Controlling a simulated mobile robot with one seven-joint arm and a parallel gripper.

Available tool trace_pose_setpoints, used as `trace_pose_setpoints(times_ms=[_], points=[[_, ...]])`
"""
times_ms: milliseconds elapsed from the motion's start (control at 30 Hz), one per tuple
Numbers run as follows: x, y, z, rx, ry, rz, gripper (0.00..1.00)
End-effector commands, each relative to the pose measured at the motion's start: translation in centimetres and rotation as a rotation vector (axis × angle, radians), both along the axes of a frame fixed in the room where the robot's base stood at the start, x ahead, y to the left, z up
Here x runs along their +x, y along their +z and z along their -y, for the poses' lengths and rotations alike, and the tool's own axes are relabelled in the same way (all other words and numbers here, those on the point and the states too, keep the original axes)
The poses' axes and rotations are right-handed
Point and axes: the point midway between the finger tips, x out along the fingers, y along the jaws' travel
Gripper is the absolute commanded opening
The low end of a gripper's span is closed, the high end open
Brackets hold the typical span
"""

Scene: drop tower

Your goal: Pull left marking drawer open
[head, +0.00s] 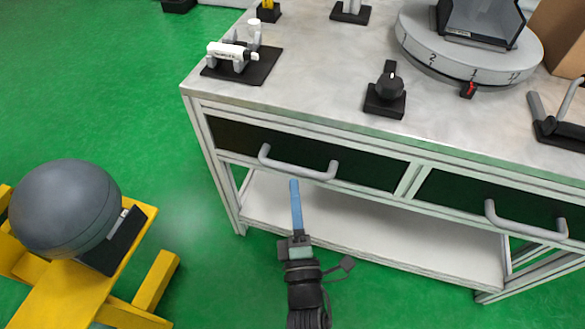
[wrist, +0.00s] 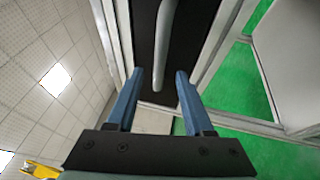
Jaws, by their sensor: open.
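The left drawer (head: 237,138) has a dark front and sits flush in the light-framed workbench. Its grey bar handle (head: 298,170) sticks out from the front. My gripper (head: 294,183), with blue fingers, is just below and in front of the handle in the head view. In the wrist view my gripper (wrist: 159,76) is open, with a finger to each side of the line of the handle (wrist: 164,45). The handle's near end reaches close to the gap between the fingertips. I cannot tell whether either finger touches it. The fingers hold nothing.
A right drawer with its own handle (head: 525,222) is beside it. On the benchtop (head: 310,85) are a black knob (head: 390,88), a round turntable (head: 470,55) and a marker in a stand (head: 232,50). A yellow stand with a grey ball (head: 65,208) is at left. Green floor lies between.

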Motion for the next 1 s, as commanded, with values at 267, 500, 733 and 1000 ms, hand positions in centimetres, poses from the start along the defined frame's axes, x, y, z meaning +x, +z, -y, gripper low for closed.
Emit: trace_pose_setpoints(times_ms=[267, 500, 733, 1000], points=[[4.8, 0.8, -0.4, 0.001, 0.000, 0.002, 0.52], [6.2, 1.1, -0.5, 0.003, 0.001, 0.000, 0.52], [6.3, 1.2, -0.6, 0.003, 0.001, 0.000, 0.52], [6.3, 1.2, -0.5, 0.002, -0.001, 0.000, 0.09]])
